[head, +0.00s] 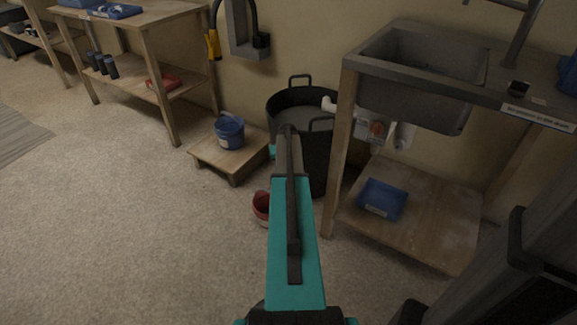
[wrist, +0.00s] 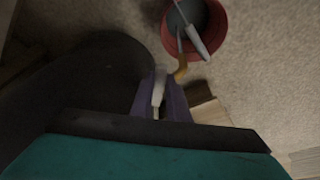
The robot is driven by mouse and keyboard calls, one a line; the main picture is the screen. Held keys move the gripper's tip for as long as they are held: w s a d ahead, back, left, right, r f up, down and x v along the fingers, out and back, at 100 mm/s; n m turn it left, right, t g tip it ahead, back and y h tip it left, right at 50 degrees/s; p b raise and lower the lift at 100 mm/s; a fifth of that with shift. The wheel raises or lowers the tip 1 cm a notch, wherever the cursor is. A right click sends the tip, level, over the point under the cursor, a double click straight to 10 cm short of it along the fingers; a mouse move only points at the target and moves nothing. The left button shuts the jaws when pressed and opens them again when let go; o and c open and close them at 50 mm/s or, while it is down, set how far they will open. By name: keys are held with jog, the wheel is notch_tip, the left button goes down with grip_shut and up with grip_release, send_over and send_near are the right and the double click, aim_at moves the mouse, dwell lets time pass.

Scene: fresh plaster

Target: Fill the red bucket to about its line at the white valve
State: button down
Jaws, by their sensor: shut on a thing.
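The red bucket (head: 262,207) stands on the floor in front of the black tub, partly hidden by my arm in the head view. In the wrist view the red bucket (wrist: 222,38) shows from above, with a grey-blue surface inside that looks like water. Its fill line cannot be made out. My gripper (wrist: 161,97) is shut on a white piece (wrist: 158,88), which looks like the white valve's handle. A brass-coloured spout (wrist: 181,70) sits beside it at the bucket's rim. A thin pale streak runs from the spout over the bucket; I cannot tell whether it is flowing water.
The black tub (head: 318,155) stands behind, between a low wooden platform (head: 205,155) with a blue bucket (head: 229,131) and the sink bench (head: 337,165). A blue tray (head: 382,199) lies on the bench's lower shelf. The floor at left is clear.

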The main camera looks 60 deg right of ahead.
jog(key=m, duration=0.1)
jog(key=w+a+m+p, duration=0.1)
jog(key=m, duration=0.1)
jog(key=shift+a+f+g+h, duration=0.1)
jog(key=shift+a+g+h, duration=0.1)
jog(key=shift+g+h, duration=0.15)
dwell(7.3)
